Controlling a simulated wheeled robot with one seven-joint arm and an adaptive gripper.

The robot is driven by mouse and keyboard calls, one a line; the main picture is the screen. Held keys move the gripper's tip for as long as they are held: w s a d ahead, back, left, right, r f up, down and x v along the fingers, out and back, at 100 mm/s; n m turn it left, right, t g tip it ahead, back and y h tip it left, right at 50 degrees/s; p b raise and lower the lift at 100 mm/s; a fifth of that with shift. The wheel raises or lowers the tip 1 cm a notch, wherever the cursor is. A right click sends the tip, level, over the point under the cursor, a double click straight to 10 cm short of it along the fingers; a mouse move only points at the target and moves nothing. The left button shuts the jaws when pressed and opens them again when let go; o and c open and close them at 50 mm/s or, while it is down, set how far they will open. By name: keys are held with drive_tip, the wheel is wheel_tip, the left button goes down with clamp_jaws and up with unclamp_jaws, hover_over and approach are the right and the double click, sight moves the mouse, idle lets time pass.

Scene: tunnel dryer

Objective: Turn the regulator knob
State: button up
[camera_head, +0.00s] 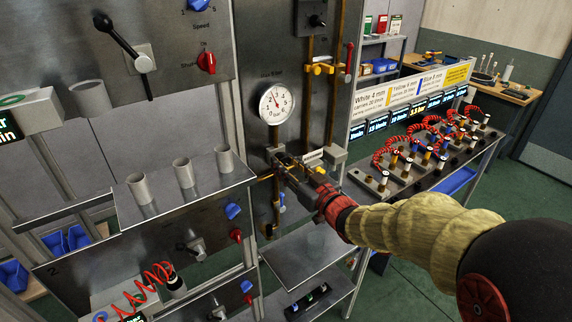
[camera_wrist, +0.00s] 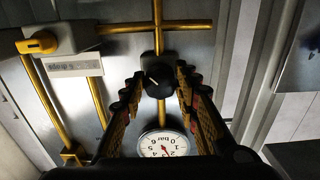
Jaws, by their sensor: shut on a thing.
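The black regulator knob (camera_wrist: 157,76) sits on a brass pipe in the wrist view, with a thin white mark on its face. My gripper (camera_wrist: 158,84) has a finger on each side of the knob and is shut on it. In the head view my gripper (camera_head: 279,161) is at the panel just below the round pressure gauge (camera_head: 276,104), and it hides the knob. The gauge also shows upside down in the wrist view (camera_wrist: 164,144). Its red needle points to the upper left in the head view.
Brass pipes and a yellow valve handle (camera_head: 318,69) are right of the gauge. A shelf (camera_head: 150,205) with grey cups juts out at left. A rack (camera_head: 450,160) with red coiled hoses stands at right. A lower metal shelf (camera_head: 305,255) lies beneath my gripper.

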drive_tip(key=n+b, duration=0.5)
drive_tip(key=b, duration=0.2)
drive_tip(key=shift+n, duration=0.3)
drive_tip(key=o, duration=1.1)
drive_tip(key=shift+o, duration=0.3)
drive_tip(key=shift+d, duration=0.1)
drive_tip(key=v, duration=1.2)
